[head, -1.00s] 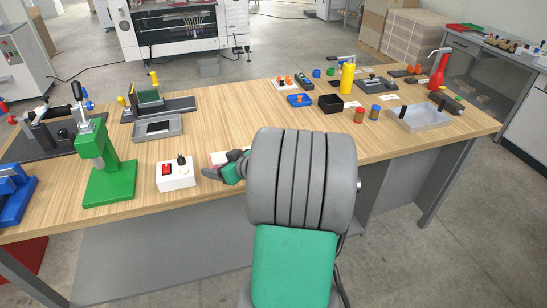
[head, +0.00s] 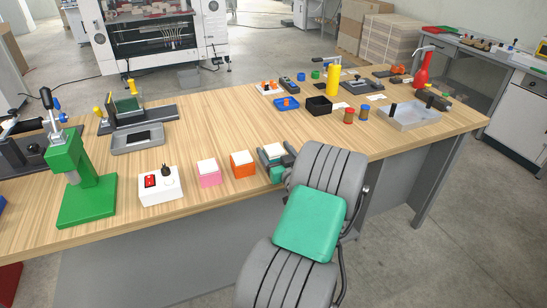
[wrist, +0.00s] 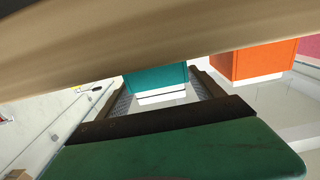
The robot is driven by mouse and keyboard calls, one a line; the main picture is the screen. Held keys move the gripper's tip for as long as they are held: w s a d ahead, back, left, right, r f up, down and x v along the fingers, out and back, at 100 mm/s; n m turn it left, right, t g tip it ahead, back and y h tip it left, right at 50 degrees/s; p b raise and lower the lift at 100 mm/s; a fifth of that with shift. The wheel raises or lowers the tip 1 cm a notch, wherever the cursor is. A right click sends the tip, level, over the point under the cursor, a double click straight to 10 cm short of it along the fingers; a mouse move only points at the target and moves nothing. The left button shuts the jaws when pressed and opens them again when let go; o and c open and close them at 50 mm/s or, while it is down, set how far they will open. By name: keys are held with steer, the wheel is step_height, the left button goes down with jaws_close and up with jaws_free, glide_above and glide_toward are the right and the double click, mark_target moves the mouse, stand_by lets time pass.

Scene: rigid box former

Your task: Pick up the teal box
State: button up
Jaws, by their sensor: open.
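The teal box (head: 277,174) has a white top and stands on the wooden table near its front edge, at the right end of a short row of boxes. My gripper (head: 275,156) is open, with one finger on either side of the box. In the wrist view the teal box (wrist: 155,78) shows between the two dark fingers, with its white top facing the palm. I cannot tell whether either finger touches it.
An orange box (head: 243,164) stands just left of the teal box, close to the left finger. A pink box (head: 209,174) and a white control box (head: 160,186) stand further left. The table (head: 220,125) behind is clear.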

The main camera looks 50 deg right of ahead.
mark_target(271, 146)
steer(key=x, duration=0.3)
steer(key=shift+w, duration=0.15)
steer(key=c, duration=1.6)
